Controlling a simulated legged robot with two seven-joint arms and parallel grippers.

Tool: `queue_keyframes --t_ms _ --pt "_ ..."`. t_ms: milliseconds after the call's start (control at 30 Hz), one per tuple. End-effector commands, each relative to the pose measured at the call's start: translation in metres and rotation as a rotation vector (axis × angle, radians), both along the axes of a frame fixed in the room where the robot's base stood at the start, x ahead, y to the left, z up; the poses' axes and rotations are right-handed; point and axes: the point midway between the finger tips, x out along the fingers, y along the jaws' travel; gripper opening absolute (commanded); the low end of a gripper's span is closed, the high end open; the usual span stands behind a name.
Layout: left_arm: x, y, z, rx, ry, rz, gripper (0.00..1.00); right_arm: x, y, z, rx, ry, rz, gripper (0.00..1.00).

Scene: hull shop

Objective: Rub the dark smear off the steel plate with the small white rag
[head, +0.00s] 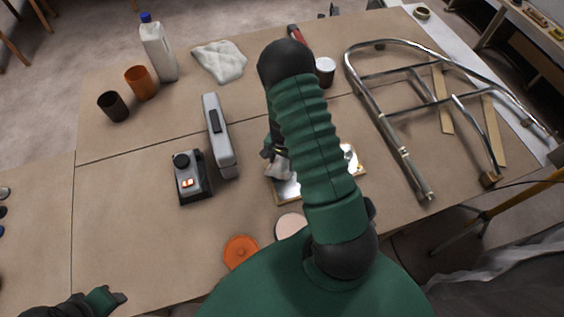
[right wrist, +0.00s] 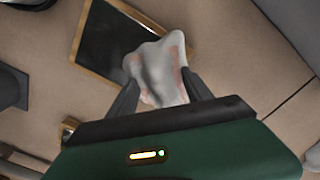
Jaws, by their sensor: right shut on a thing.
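The small white rag (head: 279,171) with reddish stains is pinched in my right gripper (head: 274,153). It also shows between the two fingers in the right wrist view (right wrist: 160,70). The steel plate (head: 288,189) has a wooden edge and lies on the table under my right arm, which hides its middle. The rag is over the plate's left part; I cannot tell whether it touches. In the right wrist view the plate (right wrist: 104,42) looks dark, and I cannot make out the smear for certain. My left gripper (head: 118,298) is low at the left; its fingers are unclear.
Left of the plate stand a black device (head: 191,186) and a grey case (head: 219,140). An orange disc (head: 241,252) and a pale disc (head: 290,226) lie in front. A tubular metal frame (head: 402,151) fills the right side. A folded white cloth (head: 219,62) lies farther back.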

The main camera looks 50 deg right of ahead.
Motion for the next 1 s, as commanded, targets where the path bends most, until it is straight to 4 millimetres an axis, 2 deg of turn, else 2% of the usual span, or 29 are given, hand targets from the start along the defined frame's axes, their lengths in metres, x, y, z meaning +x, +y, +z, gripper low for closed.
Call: queue_keyframes --t_ms 33,167,700,1000 --pt "0.000 0.000 0.000 0.000 0.000 0.000 0.42 0.001 0.000 -0.001 0.000 0.000 0.001 0.21" --pt "0.000 0.000 0.015 0.000 0.000 0.000 0.42 0.001 0.000 0.024 -0.003 -0.002 0.003 0.21" --pt "0.000 0.000 0.053 0.000 0.000 0.000 0.42 0.006 -0.005 0.070 0.000 0.000 0.010 0.21" --pt "0.000 0.000 0.059 0.000 0.000 0.000 0.42 0.006 -0.006 0.079 0.000 0.000 0.011 0.21"
